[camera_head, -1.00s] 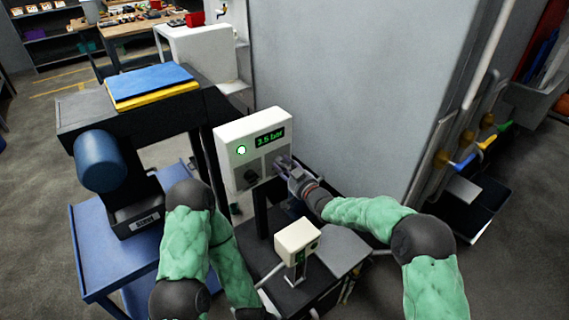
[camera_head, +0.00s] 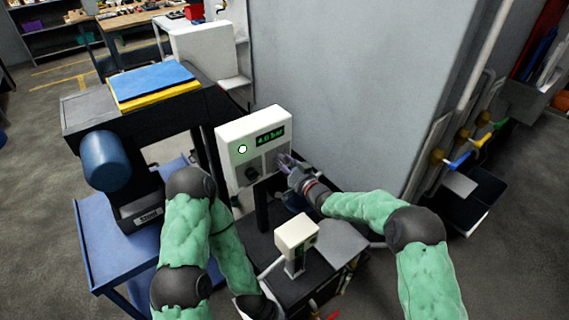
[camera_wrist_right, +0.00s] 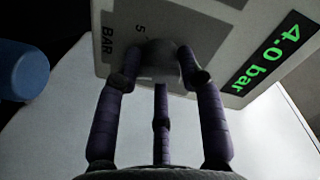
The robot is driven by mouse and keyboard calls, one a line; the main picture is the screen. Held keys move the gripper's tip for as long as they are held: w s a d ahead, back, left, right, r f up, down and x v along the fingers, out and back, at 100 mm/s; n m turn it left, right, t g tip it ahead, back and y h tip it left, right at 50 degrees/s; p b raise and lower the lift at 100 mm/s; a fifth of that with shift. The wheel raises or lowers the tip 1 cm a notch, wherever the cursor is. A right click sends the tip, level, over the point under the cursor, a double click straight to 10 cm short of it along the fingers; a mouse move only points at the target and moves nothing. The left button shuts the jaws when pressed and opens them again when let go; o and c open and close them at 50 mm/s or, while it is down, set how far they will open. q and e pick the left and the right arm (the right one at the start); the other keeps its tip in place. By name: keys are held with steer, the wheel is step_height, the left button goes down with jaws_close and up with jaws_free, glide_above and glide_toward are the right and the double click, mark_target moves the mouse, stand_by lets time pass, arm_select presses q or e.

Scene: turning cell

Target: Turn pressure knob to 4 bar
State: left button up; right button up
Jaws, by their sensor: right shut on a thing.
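The white control box (camera_head: 228,136) stands in the middle of the head view. Its green display (camera_head: 270,138) reads 4.0 bar, and the same display reads 4.0 bar in the right wrist view (camera_wrist_right: 270,52). My right gripper (camera_head: 284,160) is at the lower right of the box's front. In the right wrist view its purple fingers (camera_wrist_right: 163,75) are shut around the grey pressure knob (camera_wrist_right: 160,58), which they partly hide. The marks "BAR" and "5" show beside the knob. My left arm hangs at the lower left of the head view, and its gripper is not clearly visible.
A dark knob (camera_head: 252,174) and a lit green button (camera_head: 242,149) are also on the box. A small white device (camera_head: 297,232) stands below on a dark surface. A blue cart (camera_head: 100,235) is at left. The large grey wall (camera_head: 345,90) is close behind my right arm.

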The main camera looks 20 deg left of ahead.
steer(key=shift+s+f, duration=0.1)
steer(key=shift+f, duration=0.15)
steer(key=o, duration=1.1)
steer(key=shift+r, duration=0.1)
steer(key=shift+o, duration=0.2)
steer(key=v, duration=1.2)
